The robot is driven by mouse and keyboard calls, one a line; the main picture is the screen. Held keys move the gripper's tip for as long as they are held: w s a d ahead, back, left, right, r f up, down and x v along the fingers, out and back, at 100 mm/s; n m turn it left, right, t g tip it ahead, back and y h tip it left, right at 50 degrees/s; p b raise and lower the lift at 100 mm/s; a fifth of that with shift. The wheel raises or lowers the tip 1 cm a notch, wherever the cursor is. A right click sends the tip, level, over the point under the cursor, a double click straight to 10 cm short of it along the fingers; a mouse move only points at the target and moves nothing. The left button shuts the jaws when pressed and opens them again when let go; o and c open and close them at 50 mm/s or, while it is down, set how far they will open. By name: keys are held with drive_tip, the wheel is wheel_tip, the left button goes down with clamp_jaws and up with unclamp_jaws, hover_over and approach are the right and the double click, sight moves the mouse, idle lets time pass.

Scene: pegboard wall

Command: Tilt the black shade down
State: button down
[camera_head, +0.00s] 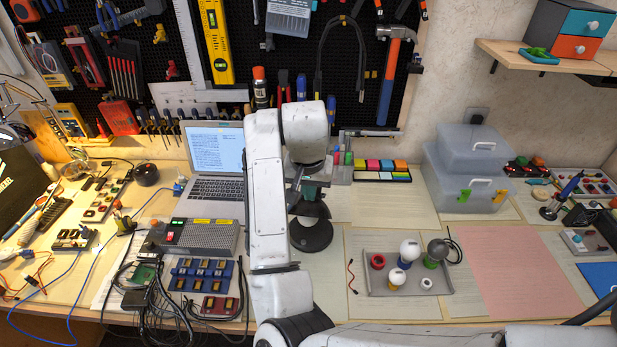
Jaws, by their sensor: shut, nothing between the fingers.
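A black lamp-like object with a round base (312,238) stands on the bench just right of my forearm. Its dark upper part (312,209), possibly the black shade, is partly hidden by my arm and gripper, so its tilt is hard to tell. My gripper (297,201) points down beside this dark upper part, shut and empty. I cannot tell whether it touches it. Another lamp with a dark, shiny shade (14,134) is at the far left edge, well away from my gripper.
An open laptop (215,150) and a grey box (200,236) with cables stand left of my arm. Colored sticky notes (380,170) lie behind right. A grey tray (385,285) with bulbs lies front right. A pegboard with tools rises behind. The pink mat (525,275) is bare.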

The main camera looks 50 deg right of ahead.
sight(310, 213)
drive_tip(key=shift+p+x, duration=0.45)
drive_tip(key=shift+x, duration=2.3)
drive_tip(key=shift+s, duration=0.1)
drive_tip(key=shift+s+f+h+b, duration=0.1)
drive_tip(key=shift+f+h+b, duration=0.5)
drive_tip(key=shift+b, duration=0.35)
drive_tip(key=shift+s+a+f+t+h+b, duration=0.2)
drive_tip(key=shift+a+t+h+b, duration=0.1)
drive_tip(key=shift+t+h+b, duration=0.25)
drive_tip(key=shift+f+b, duration=0.4)
drive_tip(key=shift+b, duration=0.15)
drive_tip(key=shift+t+h, duration=0.25)
drive_tip(key=shift+a+r, duration=0.15)
